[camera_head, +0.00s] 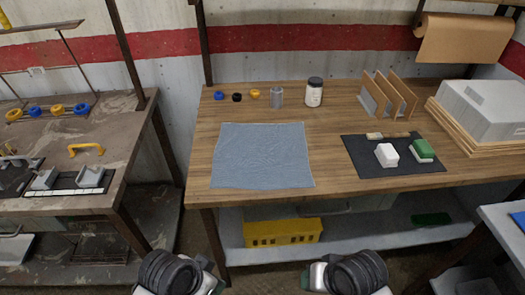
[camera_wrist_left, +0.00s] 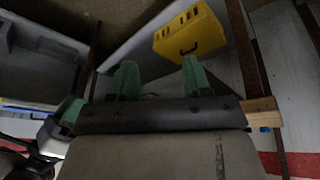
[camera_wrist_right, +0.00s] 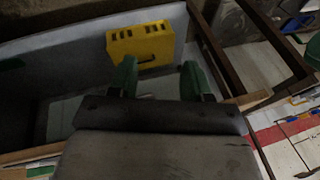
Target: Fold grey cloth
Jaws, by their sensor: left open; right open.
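The grey cloth (camera_head: 262,156) lies flat and spread out on the left part of the wooden table (camera_head: 330,185), looking blue-grey with small wrinkles. Its near edge is close to the table's front edge. My two arms show at the bottom of the head view, below and in front of the table; their fingers are not clear there. In the left wrist view my left gripper (camera_wrist_left: 160,80) has its two green fingers apart with nothing between them. In the right wrist view my right gripper (camera_wrist_right: 160,80) also has its green fingers apart and empty. Both are away from the cloth.
Behind the cloth stand tape rolls (camera_head: 237,97), a metal cup (camera_head: 276,97) and a jar (camera_head: 314,92). A yellow crate (camera_head: 283,232) sits on the shelf below.

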